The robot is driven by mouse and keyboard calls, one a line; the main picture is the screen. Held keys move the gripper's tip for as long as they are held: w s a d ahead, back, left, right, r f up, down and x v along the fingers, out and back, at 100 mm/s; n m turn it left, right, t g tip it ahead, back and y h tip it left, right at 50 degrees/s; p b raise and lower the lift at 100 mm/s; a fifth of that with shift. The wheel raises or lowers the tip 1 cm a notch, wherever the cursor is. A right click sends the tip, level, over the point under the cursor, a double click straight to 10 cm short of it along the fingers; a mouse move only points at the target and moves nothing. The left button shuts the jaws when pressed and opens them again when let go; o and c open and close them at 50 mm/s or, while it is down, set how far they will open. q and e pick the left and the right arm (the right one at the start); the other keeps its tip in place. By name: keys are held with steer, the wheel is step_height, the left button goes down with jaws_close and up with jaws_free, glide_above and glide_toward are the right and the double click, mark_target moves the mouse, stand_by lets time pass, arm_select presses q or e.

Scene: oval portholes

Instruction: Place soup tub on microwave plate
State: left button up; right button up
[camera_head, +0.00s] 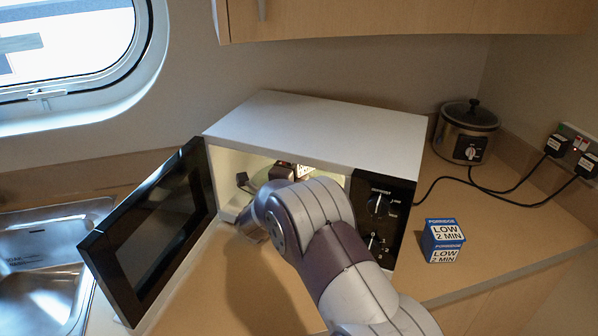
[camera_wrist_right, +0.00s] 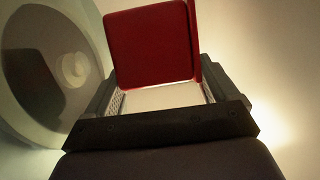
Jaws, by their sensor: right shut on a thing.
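The soup tub (camera_wrist_right: 148,48) shows as a red, square-edged thing with a pale part below it in the right wrist view. My right gripper (camera_wrist_right: 158,92) is shut on it, with a dark finger on each side. The round microwave plate (camera_wrist_right: 30,125), with a hub at its middle, is left of the tub in that view. My left gripper is in neither view.
The microwave door (camera_head: 150,235) hangs open to the left, near the sink (camera_head: 40,265). A blue box marked LOW 2 MIN (camera_head: 442,240) stands right of the microwave. A slow cooker (camera_head: 465,132) and its cables (camera_head: 510,197) are at the back right.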

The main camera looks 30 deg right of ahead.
mark_target(302, 176)
step_height(302, 176, down, 2)
steer(key=shift+f, duration=0.15)
steer(key=shift+s+f+b, duration=0.15)
steer(key=shift+f+b, duration=0.5)
steer(key=shift+b, duration=0.1)
steer(key=o, duration=1.2)
steer(key=shift+a+f, duration=0.1)
steer(key=shift+f, duration=0.1)
steer(key=shift+c, duration=0.2)
steer(key=shift+r+p, duration=0.7)
steer(key=shift+p, duration=0.2)
steer(key=b+v, duration=0.1)
steer(key=v, duration=1.1)
steer(key=shift+b, duration=0.4)
steer(key=shift+r, duration=0.1)
